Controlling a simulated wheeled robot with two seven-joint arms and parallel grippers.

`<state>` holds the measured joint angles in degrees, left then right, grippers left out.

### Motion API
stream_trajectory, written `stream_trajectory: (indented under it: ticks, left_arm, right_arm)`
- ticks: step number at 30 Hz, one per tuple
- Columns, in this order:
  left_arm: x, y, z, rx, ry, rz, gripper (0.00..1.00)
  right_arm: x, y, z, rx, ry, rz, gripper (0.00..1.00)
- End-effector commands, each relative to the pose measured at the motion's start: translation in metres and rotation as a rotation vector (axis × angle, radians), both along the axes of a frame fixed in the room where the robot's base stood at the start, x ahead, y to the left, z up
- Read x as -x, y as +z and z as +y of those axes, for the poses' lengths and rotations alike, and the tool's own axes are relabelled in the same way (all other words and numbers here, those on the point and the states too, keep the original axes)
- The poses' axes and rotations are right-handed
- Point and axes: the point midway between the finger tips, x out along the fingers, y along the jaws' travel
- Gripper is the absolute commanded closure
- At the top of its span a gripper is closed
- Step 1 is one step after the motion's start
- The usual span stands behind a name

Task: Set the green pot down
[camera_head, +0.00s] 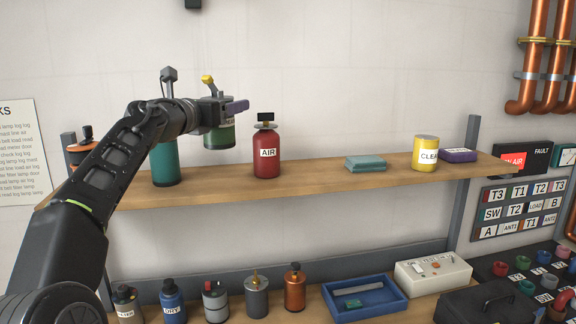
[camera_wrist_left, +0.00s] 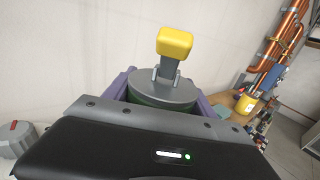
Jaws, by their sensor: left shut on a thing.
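The green pot (camera_head: 219,138) hangs in the air above the wooden shelf (camera_head: 225,188), between the teal bottle and the red AIR bottle. It looks upright, with a grey lid and a yellow knob. My left gripper (camera_head: 230,110) is shut on it near its top, its purple fingers on either side. In the left wrist view the pot's grey lid and yellow knob (camera_wrist_left: 175,42) show between the fingers; most of its body is hidden. My right gripper is in neither view.
The teal bottle (camera_head: 165,166) stands close left, behind my arm. The red AIR bottle (camera_head: 267,155) stands close right. A teal block (camera_head: 366,163), yellow can (camera_head: 425,153) and purple box (camera_head: 458,155) stand further right. Bare shelf lies between the red bottle and teal block.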

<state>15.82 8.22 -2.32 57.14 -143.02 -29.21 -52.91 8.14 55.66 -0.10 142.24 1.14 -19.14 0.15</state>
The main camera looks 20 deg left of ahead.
Motion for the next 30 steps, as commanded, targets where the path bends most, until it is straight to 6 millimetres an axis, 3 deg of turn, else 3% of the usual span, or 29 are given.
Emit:
stream_trajectory:
  ticks: [10,23,30]
  left_arm:
    - [0.001,-0.049,0.001,0.003,0.003,0.002,1.00]
    - [0.000,-0.056,0.000,0.001,0.000,-0.001,1.00]
    - [0.001,-0.089,0.001,0.004,0.002,0.001,1.00]
  right_arm:
    - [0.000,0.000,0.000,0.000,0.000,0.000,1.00]
    - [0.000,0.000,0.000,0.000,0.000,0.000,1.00]
    - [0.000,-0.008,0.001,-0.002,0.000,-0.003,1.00]
